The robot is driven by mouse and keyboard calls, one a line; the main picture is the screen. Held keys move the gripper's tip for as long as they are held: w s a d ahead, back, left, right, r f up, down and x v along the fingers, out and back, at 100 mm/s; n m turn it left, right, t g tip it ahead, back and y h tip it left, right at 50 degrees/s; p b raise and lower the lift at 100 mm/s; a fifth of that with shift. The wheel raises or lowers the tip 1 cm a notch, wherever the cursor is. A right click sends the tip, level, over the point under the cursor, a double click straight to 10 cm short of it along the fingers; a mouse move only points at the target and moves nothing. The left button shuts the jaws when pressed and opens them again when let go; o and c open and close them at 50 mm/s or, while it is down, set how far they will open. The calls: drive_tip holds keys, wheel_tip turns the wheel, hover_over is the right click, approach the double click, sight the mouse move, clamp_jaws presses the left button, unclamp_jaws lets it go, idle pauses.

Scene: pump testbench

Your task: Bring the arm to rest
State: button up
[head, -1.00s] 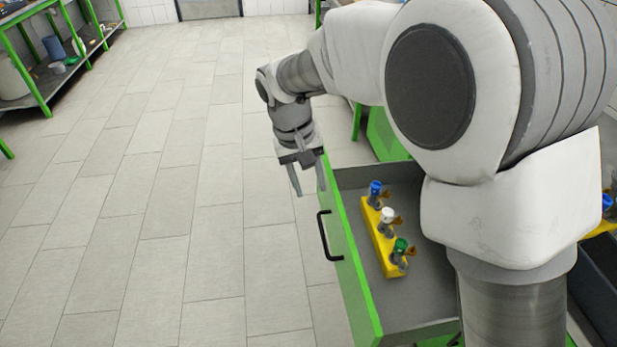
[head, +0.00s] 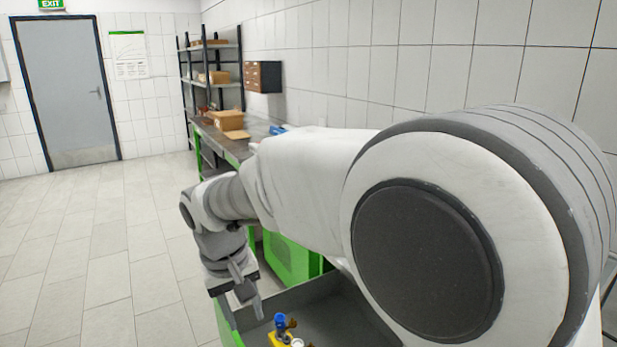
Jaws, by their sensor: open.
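My gripper (head: 243,310) points downward at the lower left of the head view. Its two fingers are apart and nothing shows between them. In the picture, it is at the left edge of an open drawer (head: 335,300) with a green front and a grey inside. My arm runs from the gripper to the right and fills much of the right side. In the drawer stands a yellow block (head: 279,341) with a blue-topped fitting (head: 280,322) and a white-topped one. The rest of the block is cut off by the lower picture edge.
A workbench (head: 235,148) with cardboard boxes (head: 226,118) stands along the tiled wall beyond my arm, partly hidden by it. A black shelf rack (head: 212,75) is behind it. The tiled floor (head: 100,250) to the left is clear up to a grey door (head: 65,90).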

drive_tip(key=s+d+r+m+t+y+p, duration=0.1)
drive_tip(key=s+d+r, duration=0.1)
drive_tip(key=d+r, duration=0.35)
drive_tip(key=s+d+r+m+p, duration=0.1)
drive_tip(key=s+d+r, duration=0.15)
drive_tip(key=d, duration=0.65)
drive_tip(key=s+d+r+m+t+p, duration=0.2)
drive_tip(key=s+d+r+m+t, duration=0.1)
drive_tip(key=s+d, duration=0.7)
drive_tip(key=shift+s+d, duration=0.25)
drive_tip(key=shift+d, duration=0.45)
